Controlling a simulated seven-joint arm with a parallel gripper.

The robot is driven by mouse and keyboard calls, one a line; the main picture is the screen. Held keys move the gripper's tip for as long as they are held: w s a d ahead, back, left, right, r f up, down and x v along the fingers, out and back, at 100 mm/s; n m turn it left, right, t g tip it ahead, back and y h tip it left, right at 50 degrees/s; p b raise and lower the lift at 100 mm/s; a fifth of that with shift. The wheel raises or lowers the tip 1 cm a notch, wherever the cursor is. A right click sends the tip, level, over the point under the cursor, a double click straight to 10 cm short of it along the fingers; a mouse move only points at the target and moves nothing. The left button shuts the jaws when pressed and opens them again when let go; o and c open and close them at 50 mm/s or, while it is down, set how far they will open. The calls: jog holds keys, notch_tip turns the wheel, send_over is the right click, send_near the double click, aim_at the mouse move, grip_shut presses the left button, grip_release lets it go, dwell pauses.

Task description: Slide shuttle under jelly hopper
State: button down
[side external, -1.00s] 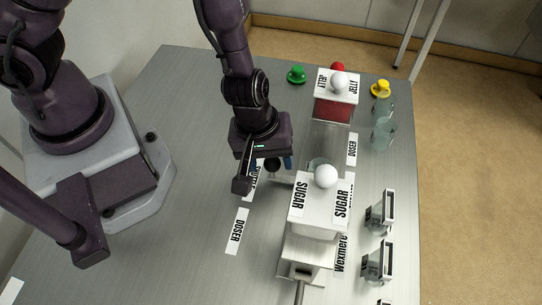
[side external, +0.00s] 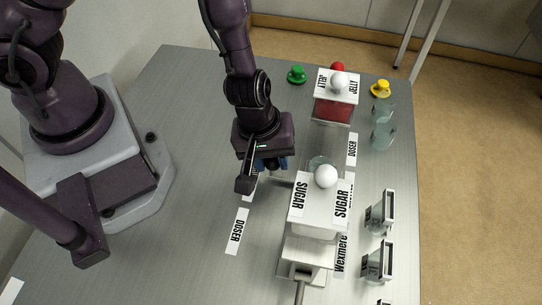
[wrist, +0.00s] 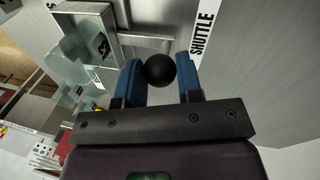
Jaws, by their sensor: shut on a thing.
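In the wrist view, my gripper (wrist: 161,82) has its two blue fingers on either side of a round black knob (wrist: 160,69), shut on it. The knob is at the near end of a pale metal piece, the shuttle (wrist: 148,42). In the side view, my gripper (side external: 270,165) is left of the gap between the two hoppers, and its wrist hides the knob. The jelly hopper (side external: 335,108), white-topped with a red body and white ball, stands at the back. The white sugar hopper (side external: 318,205) stands nearer the camera. A glass (side external: 319,163) shows partly behind it.
Several clear glasses (side external: 384,134) stand along the right edge. A green knobbed piece (side external: 296,74) and a yellow one (side external: 381,89) are at the back. Metal-framed pieces (side external: 378,262) stand at the right front. The table left of the DOSER label (side external: 237,231) is clear.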

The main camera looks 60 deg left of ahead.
jog(key=w+a, duration=0.7)
jog(key=shift+w+a, duration=0.25)
jog(key=shift+w, duration=0.05)
jog(key=c, duration=0.8)
grip_release()
jog(key=r, duration=0.4)
jog(key=s+a+r, duration=0.1)
jog(key=r, duration=0.3)
jog(key=s+r, duration=0.1)
jog(key=r, duration=0.3)
jog(key=shift+s+a+r, duration=0.1)
jog(key=shift+a+r, duration=0.05)
jog(key=shift+r, duration=0.25)
